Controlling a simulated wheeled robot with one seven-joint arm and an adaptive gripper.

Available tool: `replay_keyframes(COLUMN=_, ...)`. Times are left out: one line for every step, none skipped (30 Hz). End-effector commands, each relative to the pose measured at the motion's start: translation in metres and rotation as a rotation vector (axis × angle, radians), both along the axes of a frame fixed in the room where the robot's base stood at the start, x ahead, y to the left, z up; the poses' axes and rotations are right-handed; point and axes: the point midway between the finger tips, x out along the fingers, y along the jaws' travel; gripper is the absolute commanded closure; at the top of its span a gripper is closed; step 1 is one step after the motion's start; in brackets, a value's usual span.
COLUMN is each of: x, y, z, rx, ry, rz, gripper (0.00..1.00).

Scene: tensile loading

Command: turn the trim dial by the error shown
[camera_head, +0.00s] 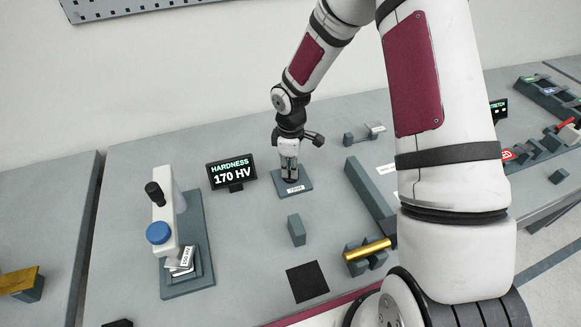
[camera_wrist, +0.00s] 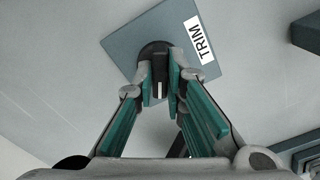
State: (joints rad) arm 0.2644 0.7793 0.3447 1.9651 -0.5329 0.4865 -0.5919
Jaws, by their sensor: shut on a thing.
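The trim dial (camera_wrist: 158,89) is a dark round knob with a pale mark, on a blue-grey plate (camera_wrist: 225,62) with a white TRIM label (camera_wrist: 198,40). In the head view the plate (camera_head: 301,187) lies on the bench behind the small grey block. My gripper (camera_wrist: 160,95) points down over the dial, its teal-lined fingers on either side of it and shut on it. In the head view my gripper (camera_head: 289,174) hides most of the dial. The hardness display (camera_head: 232,174), left of the plate, reads 170 HV.
A hardness tester (camera_head: 165,215) with a blue knob stands at the left. A small grey block (camera_head: 297,230), a black square (camera_head: 307,281) and a brass cylinder (camera_head: 367,250) on a rest lie in front. A long grey bar (camera_head: 369,200) is to the right.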

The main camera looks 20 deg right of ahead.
Motion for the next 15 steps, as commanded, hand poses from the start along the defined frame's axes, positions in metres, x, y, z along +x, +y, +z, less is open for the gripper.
replay_keyframes(x=-0.0002, y=-0.0005, z=0.0001, rx=-0.001, ry=0.0, rz=-0.001, gripper=1.0)
replay_keyframes(x=-0.0002, y=-0.0005, z=0.0001, rx=-0.001, ry=0.0, rz=-0.001, gripper=1.0)
replay_keyframes(x=-0.0002, y=-0.0005, z=0.0001, rx=-0.001, ry=0.0, rz=-0.001, gripper=1.0)
replay_keyframes(x=-0.0002, y=-0.0005, z=0.0001, rx=-0.001, ry=0.0, rz=-0.001, gripper=1.0)
replay_keyframes(x=-0.0002, y=-0.0005, z=0.0001, rx=-0.001, ry=0.0, rz=-0.001, gripper=0.84)
replay_keyframes(x=-0.0002, y=-0.0005, z=0.0001, rx=-0.001, ry=0.0, rz=-0.002, gripper=0.75)
replay_keyframes(x=-0.0001, y=-0.0004, z=0.0001, rx=-0.001, ry=0.0, rz=-0.002, gripper=0.68)
replay_keyframes(x=-0.0001, y=-0.0004, z=0.0001, rx=-0.001, ry=0.0, rz=-0.002, gripper=0.68)
replay_keyframes(x=-0.0001, y=-0.0004, z=0.0001, rx=0.0, ry=0.0, rz=-0.002, gripper=0.68)
replay_keyframes(x=-0.0001, y=-0.0003, z=0.0001, rx=0.0, ry=0.0, rz=-0.002, gripper=0.68)
replay_keyframes(x=-0.0001, y=-0.0003, z=0.0001, rx=0.0, ry=0.0, rz=-0.002, gripper=0.68)
replay_keyframes(x=-0.0001, y=-0.0003, z=0.0001, rx=0.0, ry=0.0, rz=-0.002, gripper=0.68)
replay_keyframes(x=-0.0001, y=-0.0003, z=0.0001, rx=0.0, ry=0.0, rz=-0.002, gripper=0.68)
replay_keyframes(x=0.0, y=-0.0002, z=0.0001, rx=0.0, ry=0.0, rz=-0.002, gripper=0.68)
replay_keyframes(x=0.0001, y=-0.0003, z=0.0002, rx=0.0, ry=0.0, rz=-0.002, gripper=0.68)
